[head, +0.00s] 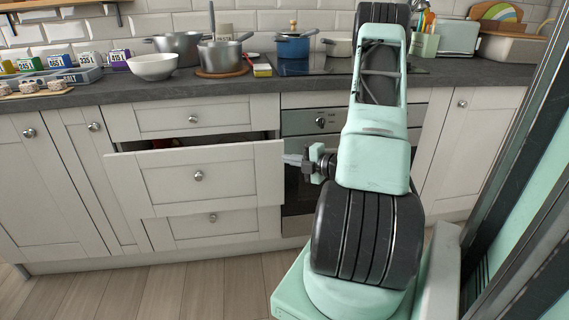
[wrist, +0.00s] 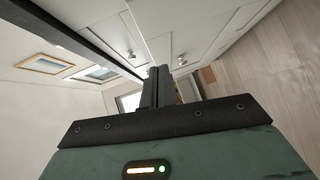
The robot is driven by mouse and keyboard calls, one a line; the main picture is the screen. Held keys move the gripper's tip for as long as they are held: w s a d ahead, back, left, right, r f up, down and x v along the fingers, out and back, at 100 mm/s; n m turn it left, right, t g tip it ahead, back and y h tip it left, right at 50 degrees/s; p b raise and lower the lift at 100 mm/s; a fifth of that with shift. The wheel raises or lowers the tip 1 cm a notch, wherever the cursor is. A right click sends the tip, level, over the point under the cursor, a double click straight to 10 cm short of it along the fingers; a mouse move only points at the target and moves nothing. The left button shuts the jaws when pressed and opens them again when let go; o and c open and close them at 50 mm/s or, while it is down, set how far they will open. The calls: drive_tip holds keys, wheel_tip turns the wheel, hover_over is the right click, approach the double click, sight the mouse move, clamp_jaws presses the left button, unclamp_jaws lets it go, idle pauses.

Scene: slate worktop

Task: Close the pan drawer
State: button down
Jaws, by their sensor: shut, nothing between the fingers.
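The pan drawer (head: 210,180) is the middle drawer in a white stack and stands pulled out, with a dark gap above its front. Its round knob (head: 198,175) is at the middle of the front. Some pans inside show only as dark and reddish bits. My gripper (head: 290,159) is at the right edge of the drawer front, its fingers pointing left. I cannot tell whether they touch it. In the wrist view my gripper's fingers (wrist: 157,88) are together and hold nothing.
A shut drawer (head: 185,119) is above and another (head: 212,229) below. The oven (head: 303,195) is to the right, partly behind my arm. Pots, a white bowl (head: 152,66) and a blue pot (head: 293,50) stand on the worktop (head: 130,88). The wood floor (head: 130,290) in front is clear.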

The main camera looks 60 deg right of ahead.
drive_tip(key=s+d+f+t+b, duration=0.1)
drive_tip(key=s+d+f+t, duration=0.1)
drive_tip(key=s, duration=0.5)
approach(274, 148)
drive_tip(key=w+a, duration=0.2)
drive_tip(key=a, duration=0.1)
drive_tip(key=w+d, duration=0.1)
drive_tip(key=w+d+h, duration=0.1)
drive_tip(key=w, duration=0.1)
drive_tip(key=shift+d+b, duration=0.1)
drive_tip(key=shift+b, duration=0.2)
drive_tip(key=shift+w+d, duration=0.35)
drive_tip(key=shift+d, duration=0.05)
